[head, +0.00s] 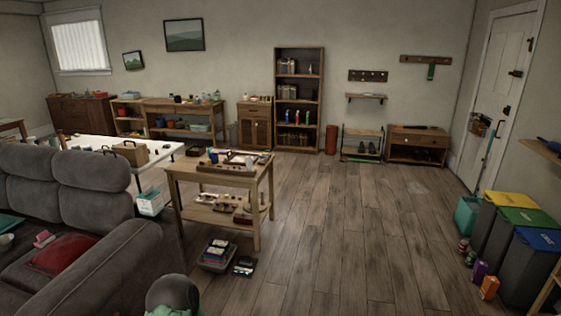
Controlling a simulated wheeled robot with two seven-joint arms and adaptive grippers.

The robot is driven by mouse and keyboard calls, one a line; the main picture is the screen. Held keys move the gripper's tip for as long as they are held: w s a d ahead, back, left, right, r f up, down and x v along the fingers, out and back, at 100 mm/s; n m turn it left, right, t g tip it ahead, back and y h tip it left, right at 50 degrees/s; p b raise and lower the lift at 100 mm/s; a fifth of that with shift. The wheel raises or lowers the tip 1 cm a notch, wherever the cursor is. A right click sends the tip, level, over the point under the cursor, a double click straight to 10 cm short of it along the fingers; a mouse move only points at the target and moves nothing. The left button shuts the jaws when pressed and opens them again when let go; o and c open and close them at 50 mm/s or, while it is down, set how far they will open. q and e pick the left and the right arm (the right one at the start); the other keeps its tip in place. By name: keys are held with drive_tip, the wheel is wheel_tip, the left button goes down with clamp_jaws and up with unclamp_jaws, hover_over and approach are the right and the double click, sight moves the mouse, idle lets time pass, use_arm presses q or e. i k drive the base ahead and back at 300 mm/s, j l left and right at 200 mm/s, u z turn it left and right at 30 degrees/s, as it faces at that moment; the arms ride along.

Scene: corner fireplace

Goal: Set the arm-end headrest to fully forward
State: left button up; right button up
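The grey sofa (125,255) stands at the lower left, cut off by the picture's left and bottom edges. Two padded headrests top its backrest. The arm-end headrest (93,170) is the right one, nearest the sofa's visible armrest. It looks roughly upright above its back cushion (95,207); its exact tilt I cannot tell. The other headrest (25,172) is beside it on the left, at about the same height. Neither of my grippers shows in the head view.
A red cushion (62,255) lies on the seat. A wooden table (222,172) with small items stands right of the sofa; a filled crate (217,256) is on the floor. A dark rounded shape (173,292) is at the bottom edge. Bins (510,240) stand right; the middle floor is clear.

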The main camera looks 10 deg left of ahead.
sight(111, 173)
drive_tip(key=i+j+u, duration=0.15)
drive_tip(key=i+u, duration=0.2)
drive_tip(key=i, duration=0.15)
drive_tip(key=i+u, duration=0.3)
drive_tip(key=i, duration=0.2)
drive_tip(key=i+l+u, duration=0.15)
drive_tip(key=i+u, duration=0.2)
drive_tip(key=i, duration=0.15)
drive_tip(key=i+l+u, duration=0.35)
drive_tip(key=i, duration=0.15)
drive_tip(key=j, duration=0.1)
